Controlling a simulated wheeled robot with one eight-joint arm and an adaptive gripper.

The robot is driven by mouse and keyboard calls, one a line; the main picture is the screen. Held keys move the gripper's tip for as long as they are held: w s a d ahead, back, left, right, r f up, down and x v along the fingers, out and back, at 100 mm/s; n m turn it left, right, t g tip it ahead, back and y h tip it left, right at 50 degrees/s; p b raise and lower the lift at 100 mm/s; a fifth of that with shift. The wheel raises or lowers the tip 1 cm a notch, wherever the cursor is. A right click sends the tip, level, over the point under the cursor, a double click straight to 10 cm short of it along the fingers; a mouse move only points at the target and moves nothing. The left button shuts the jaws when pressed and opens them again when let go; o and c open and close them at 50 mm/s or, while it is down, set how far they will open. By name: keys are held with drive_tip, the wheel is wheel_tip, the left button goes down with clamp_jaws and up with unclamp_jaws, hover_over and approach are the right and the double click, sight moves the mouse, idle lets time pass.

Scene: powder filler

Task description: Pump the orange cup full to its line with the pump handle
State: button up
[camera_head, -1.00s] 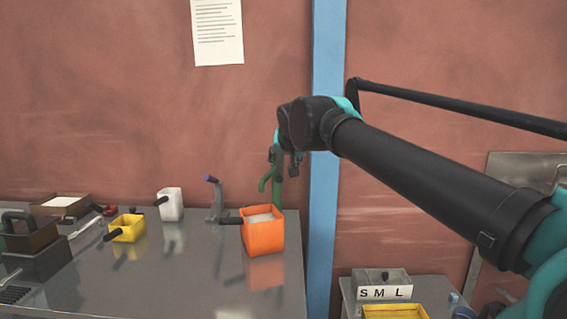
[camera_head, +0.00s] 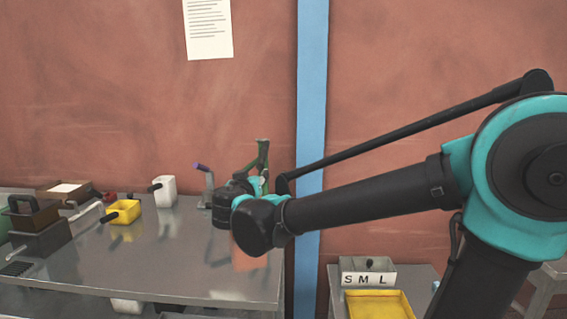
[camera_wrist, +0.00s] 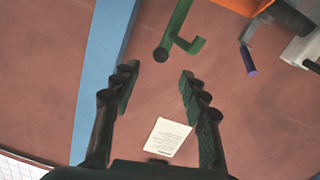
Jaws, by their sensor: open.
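A green post with a side arm, which looks like the pump handle (camera_head: 262,155), stands at the back right of the bench; in the wrist view (camera_wrist: 177,32) it lies just beyond my fingertips. My gripper (camera_wrist: 157,76) is open and empty, with its two fingers apart. The orange cup shows only as a piece at the top edge of the wrist view (camera_wrist: 232,5). In the head view my wrist hides most or all of it, with an orange patch showing just below. Its fill level and line are hidden.
A grey stand with a purple-tipped lever (camera_head: 208,185) stands just left of my wrist. A white cup (camera_head: 165,192) and a yellow cup (camera_head: 124,212) stand further left. A yellow tray (camera_head: 380,305) and an S M L box (camera_head: 368,272) are at the lower right.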

sight(262, 160)
drive_tip(key=shift+t, duration=0.5)
drive_tip(key=w, duration=1)
drive_tip(key=w+d, duration=0.1)
drive_tip(key=w, duration=0.4)
drive_tip(key=shift+w+r, duration=0.2)
drive_tip(key=shift+w, duration=0.2)
drive_tip(key=shift+c, duration=0.2)
clamp_jaws()
